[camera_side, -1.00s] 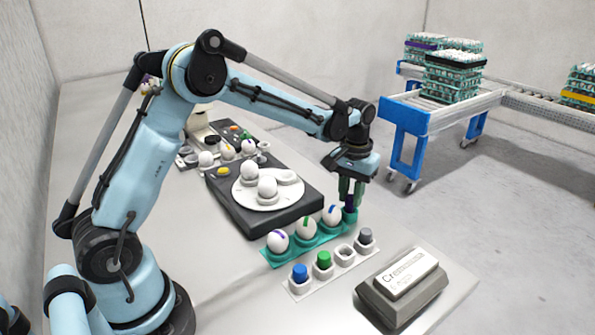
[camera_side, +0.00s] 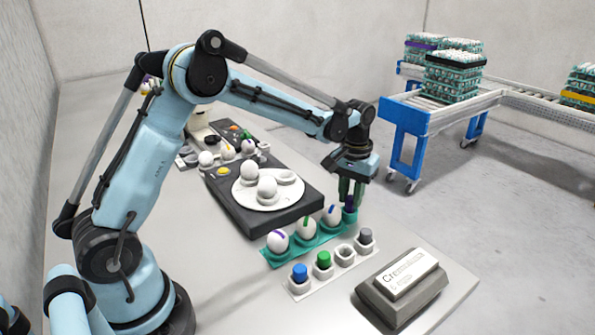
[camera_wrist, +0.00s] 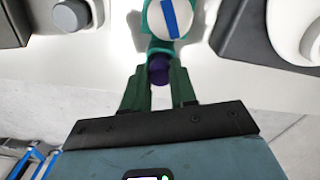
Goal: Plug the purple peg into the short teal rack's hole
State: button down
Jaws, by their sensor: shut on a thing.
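The teal rack (camera_side: 292,252) holds three white eggs with purple, green and blue stripes, and has an end cup (camera_side: 350,216) at its far right. My gripper (camera_side: 351,198) points down over that end cup, its green fingers shut on the purple peg (camera_side: 349,203). In the wrist view the purple peg (camera_wrist: 158,69) sits between the fingertips, against the teal rack (camera_wrist: 158,47) beside the blue-striped egg (camera_wrist: 170,17). The peg's lower end is at the cup; the fingers and rim hide how deep it sits.
A white rack (camera_side: 312,287) with blue, green and grey pegs and one empty cup stands in front. A grey box with a white label block (camera_side: 405,276) is at front right.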

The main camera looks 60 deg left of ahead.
jog(key=shift+f, duration=0.5)
dwell(0.5)
jog(key=c, duration=0.8)
grip_release()
jog(key=shift+r, duration=0.1)
notch_tip(320, 180, up, 12)
jog(key=shift+f, duration=0.1)
jog(key=shift+r, duration=0.65)
jog(key=shift+r, duration=1.75)
